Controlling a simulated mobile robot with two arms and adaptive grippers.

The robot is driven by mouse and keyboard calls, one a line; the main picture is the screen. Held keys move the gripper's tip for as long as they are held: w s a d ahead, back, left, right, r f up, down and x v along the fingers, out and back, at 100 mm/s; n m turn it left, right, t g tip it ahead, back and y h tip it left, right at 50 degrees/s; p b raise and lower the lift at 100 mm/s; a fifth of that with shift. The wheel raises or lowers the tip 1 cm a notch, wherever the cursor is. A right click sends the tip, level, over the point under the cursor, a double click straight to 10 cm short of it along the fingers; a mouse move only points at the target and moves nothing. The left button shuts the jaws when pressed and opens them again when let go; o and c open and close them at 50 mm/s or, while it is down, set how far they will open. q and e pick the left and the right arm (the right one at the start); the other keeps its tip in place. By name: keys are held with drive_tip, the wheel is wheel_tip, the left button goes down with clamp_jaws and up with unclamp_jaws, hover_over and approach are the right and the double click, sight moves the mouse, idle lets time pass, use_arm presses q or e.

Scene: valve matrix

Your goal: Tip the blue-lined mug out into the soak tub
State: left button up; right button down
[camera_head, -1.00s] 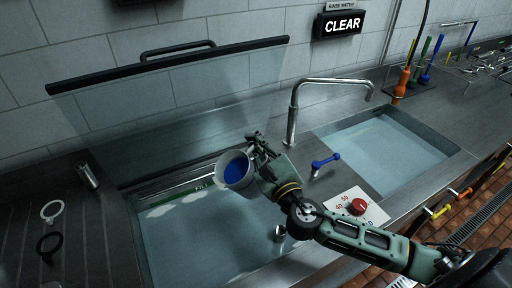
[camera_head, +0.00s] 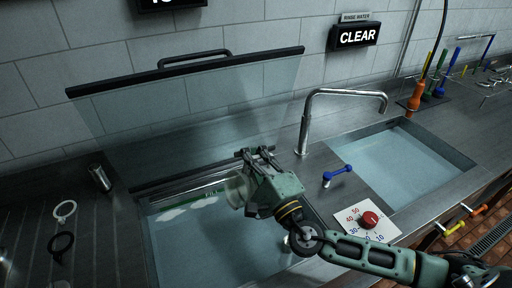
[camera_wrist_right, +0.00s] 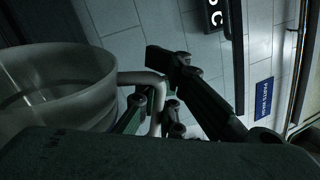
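My right gripper (camera_head: 258,158) is over the soak tub (camera_head: 146,235), the left basin, which holds pale water and has a green fill mark on its back wall. It is shut on the handle of a whitish mug (camera_head: 236,191). In the right wrist view the mug (camera_wrist_right: 50,90) is at the left, with its handle (camera_wrist_right: 152,82) between the gripper fingers (camera_wrist_right: 165,95). The mug is tilted over the water, and its blue lining does not show now. I cannot tell whether anything is running out. My left gripper is not in view.
A raised clear lid (camera_head: 190,110) stands behind the tub. To the right are a tap (camera_head: 305,125), a blue lever (camera_head: 338,174), a red dial (camera_head: 370,219) and a second water-filled basin (camera_head: 400,165). White (camera_head: 64,211) and black (camera_head: 61,245) rings lie on the left drainboard.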

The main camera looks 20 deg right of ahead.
drive_tip(key=shift+s+a+r+n+y+p, duration=0.15)
drive_tip(key=shift+a+r+n+y+p, duration=0.1)
drive_tip(key=shift+a+n+p, duration=0.35)
drive_tip(key=shift+s+a+r+n+y+p, duration=0.1)
drive_tip(key=shift+a+r+n+y+p, duration=0.25)
drive_tip(key=shift+n, duration=0.45)
drive_tip(key=shift+s+a+f+n, duration=0.1)
drive_tip(key=shift+a+f+n, duration=0.2)
drive_tip(key=shift+s+a+f+n+y+p, duration=0.15)
drive_tip(key=shift+a+n+y+p, duration=0.1)
drive_tip(key=shift+a+n, duration=0.35)
drive_tip(key=shift+s+a+f+n+y+p, duration=0.15)
drive_tip(key=shift+a+n+y, duration=0.15)
drive_tip(key=shift+a+n, duration=0.25)
drive_tip(key=shift+s+a+f+n+y+p, duration=0.1)
drive_tip(key=shift+a+n+y+p, duration=0.15)
drive_tip(key=shift+a+n, duration=0.35)
drive_tip(key=shift+d+n, duration=0.1)
drive_tip(key=shift+n, duration=0.15)
